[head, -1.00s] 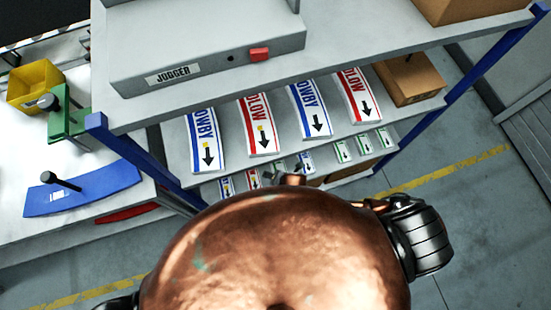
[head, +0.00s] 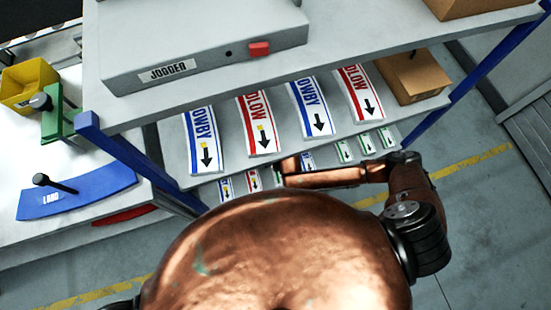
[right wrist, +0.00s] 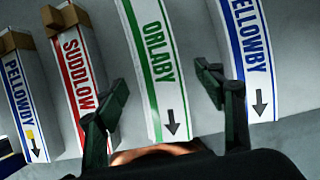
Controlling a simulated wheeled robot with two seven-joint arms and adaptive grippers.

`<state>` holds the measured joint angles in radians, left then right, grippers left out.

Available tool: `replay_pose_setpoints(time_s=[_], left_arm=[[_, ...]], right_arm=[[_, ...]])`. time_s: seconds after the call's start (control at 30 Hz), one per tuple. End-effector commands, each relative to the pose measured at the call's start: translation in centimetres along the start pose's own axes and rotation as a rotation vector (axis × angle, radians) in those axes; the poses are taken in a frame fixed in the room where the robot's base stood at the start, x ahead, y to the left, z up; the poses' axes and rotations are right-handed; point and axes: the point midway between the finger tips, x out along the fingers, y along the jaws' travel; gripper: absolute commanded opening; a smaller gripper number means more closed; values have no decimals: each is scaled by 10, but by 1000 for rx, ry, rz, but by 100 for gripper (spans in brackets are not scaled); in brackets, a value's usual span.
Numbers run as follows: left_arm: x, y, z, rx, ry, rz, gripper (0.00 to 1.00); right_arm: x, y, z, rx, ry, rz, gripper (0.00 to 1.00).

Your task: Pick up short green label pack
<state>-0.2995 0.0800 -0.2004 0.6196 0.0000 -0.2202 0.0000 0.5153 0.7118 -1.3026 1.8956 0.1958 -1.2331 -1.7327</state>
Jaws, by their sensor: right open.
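The short green label pack (right wrist: 158,70), lettered ORLABY with a black arrow, lies on the lower shelf in the right wrist view. My right gripper (right wrist: 162,92) is open, with one dark green finger on each side of this pack and nothing held. The left finger overlaps the red pack's edge in the picture, and the right finger overlaps the blue pack. In the head view my right arm reaches to the lower shelf from the right and covers this pack. My left gripper is not in view.
More green packs (head: 344,151) lie further right. Longer packs (head: 203,141) lie on the shelf above. A blue post (head: 125,155) stands at left.

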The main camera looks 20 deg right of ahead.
Motion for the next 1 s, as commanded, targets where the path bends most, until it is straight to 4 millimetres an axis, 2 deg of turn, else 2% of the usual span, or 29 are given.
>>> replay_pose_setpoints(time_s=[0.2,0.4,0.5,0.8,1.0], left_arm=[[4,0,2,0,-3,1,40],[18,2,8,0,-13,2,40],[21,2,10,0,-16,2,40],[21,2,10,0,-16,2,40],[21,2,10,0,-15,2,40]], right_arm=[[7,1,16,2,-2,1,63],[43,0,12,2,3,0,63],[53,0,13,2,2,0,63],[55,0,14,1,0,0,63],[55,0,14,1,0,0,50]])
